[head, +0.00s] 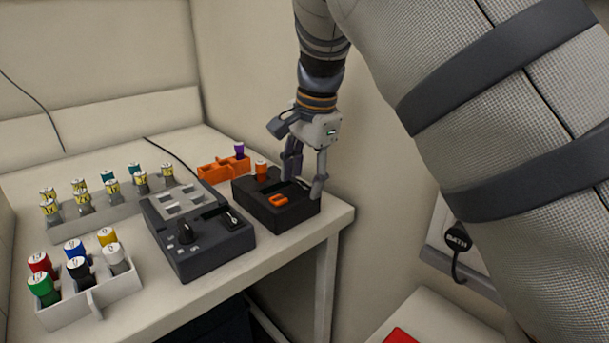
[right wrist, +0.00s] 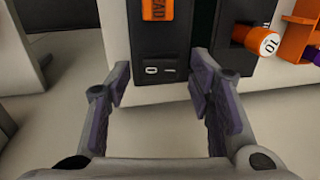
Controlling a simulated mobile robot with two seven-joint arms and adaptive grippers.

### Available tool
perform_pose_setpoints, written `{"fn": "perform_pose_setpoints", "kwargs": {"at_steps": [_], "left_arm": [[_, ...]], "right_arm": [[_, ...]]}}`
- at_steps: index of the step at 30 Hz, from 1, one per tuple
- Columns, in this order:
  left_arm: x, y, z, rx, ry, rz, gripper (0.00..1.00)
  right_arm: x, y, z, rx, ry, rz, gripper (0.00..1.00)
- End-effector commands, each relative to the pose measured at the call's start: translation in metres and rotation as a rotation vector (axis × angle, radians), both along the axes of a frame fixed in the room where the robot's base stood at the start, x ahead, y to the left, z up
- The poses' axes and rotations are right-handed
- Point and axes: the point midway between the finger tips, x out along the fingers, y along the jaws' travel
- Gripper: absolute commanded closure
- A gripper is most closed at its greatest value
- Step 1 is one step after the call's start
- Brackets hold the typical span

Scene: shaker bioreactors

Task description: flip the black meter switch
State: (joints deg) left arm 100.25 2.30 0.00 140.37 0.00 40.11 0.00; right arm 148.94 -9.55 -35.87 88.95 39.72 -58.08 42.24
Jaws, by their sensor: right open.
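The black meter (head: 283,218) sits near the front right corner of the table, with an orange button (head: 278,199) on top. In the right wrist view the meter (right wrist: 150,38) shows its orange button (right wrist: 160,9) at the top edge. Below it is the black switch (right wrist: 160,70), marked with a white 0 and a dash. My right gripper (head: 304,185) points down at the meter's right end. Its fingers are open and empty, either side of the switch in the right wrist view (right wrist: 160,90); contact cannot be told. My left gripper is out of view.
An orange-capped vial (head: 261,170) stands in the meter, beside an orange holder (head: 223,168) with a purple-capped vial. A dark grey device with a knob (head: 185,233) stands left of it. Racks of capped vials (head: 92,303) fill the table's left. A wall is close behind.

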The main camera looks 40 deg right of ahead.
Motion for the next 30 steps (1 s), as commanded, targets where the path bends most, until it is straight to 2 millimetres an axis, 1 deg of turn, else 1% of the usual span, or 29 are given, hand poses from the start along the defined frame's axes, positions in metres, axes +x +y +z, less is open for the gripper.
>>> {"fn": "perform_pose_setpoints", "kwargs": {"at_steps": [6, 8, 9, 11, 12, 13, 17, 23, 27, 30], "left_arm": [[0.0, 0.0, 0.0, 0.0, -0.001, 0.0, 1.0], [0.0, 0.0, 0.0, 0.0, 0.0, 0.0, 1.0], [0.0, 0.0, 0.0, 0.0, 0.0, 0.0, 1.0], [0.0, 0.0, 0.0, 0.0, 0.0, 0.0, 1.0], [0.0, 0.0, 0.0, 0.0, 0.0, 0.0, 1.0], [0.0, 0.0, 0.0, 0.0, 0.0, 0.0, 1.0], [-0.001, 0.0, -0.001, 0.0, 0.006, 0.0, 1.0], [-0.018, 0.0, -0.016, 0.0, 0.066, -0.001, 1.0], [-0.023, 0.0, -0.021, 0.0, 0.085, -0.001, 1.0], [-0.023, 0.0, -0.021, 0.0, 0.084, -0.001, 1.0]], "right_arm": [[0.0, 0.0, -0.001, 0.0, 0.0, 0.0, 0.52], [0.0, 0.0, -0.001, 0.0, 0.0, 0.0, 0.65], [0.0, 0.0, 0.0, 0.0, 0.0, 0.0, 0.74], [0.0, 0.0, 0.0, 0.0, 0.0, 0.0, 0.88], [0.0, 0.0, 0.0, 0.0, 0.0, 0.0, 0.97], [0.0, 0.0, 0.0, 0.0, 0.0, 0.0, 1.0], [0.002, 0.0, -0.002, 0.0, 0.011, 0.002, 1.0], [0.008, 0.001, -0.007, -0.012, 0.172, 0.005, 1.0], [0.009, 0.001, -0.004, -0.018, 0.24, 0.002, 1.0], [0.008, 0.001, -0.001, -0.02, 0.25, 0.0, 1.0]]}}
